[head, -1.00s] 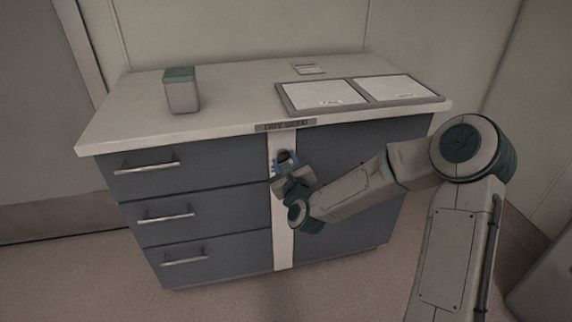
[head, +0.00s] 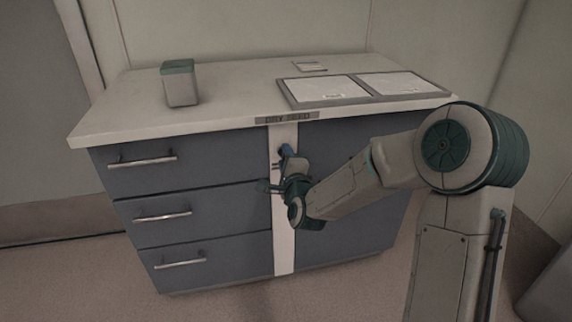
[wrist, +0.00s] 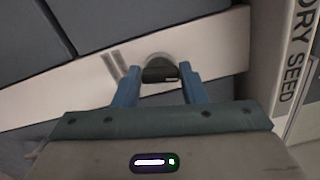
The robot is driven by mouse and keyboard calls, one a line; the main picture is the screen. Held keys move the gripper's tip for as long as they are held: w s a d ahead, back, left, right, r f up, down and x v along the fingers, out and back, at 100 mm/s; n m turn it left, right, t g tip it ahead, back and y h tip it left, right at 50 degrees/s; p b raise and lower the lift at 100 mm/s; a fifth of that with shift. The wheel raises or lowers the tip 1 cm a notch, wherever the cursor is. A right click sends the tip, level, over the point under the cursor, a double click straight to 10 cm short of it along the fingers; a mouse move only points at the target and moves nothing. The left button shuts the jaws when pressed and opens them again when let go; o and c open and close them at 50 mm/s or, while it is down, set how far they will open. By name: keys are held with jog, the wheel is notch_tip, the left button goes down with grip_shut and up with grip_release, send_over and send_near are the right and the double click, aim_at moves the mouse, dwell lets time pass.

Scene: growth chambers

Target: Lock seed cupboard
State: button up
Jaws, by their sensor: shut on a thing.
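The seed cupboard is a grey-blue cabinet with a door (head: 345,200) on the right and a pale upright strip (head: 284,235) between door and drawers. A "DRY SEED" label (head: 287,117) sits above the strip and also shows in the wrist view (wrist: 295,50). A round grey lock knob (wrist: 158,60) with a dark front is on the strip. My gripper (head: 283,154) is at the strip's upper part. In the wrist view its blue fingers (wrist: 160,78) are on either side of the knob, shut on it. In the head view the gripper mostly hides the knob.
Drawers with bar handles (head: 163,215) fill the left side. On the worktop (head: 230,85) stand a lidded canister (head: 180,84), a grey tray with two white sheets (head: 362,101) and a small card (head: 309,66). Short marks (wrist: 115,64) are beside the knob.

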jog(key=shift+f+n+b, duration=0.1)
jog(key=shift+n+b, duration=0.55)
jog(key=shift+n, duration=0.45)
jog(key=o, duration=1)
jog(key=shift+s, duration=0.1)
jog(key=v, duration=1.1)
jog(key=shift+b, duration=0.4)
jog(key=shift+s+d+b, duration=0.2)
jog(key=shift+s+b, duration=0.05)
jog(key=shift+b, duration=0.55)
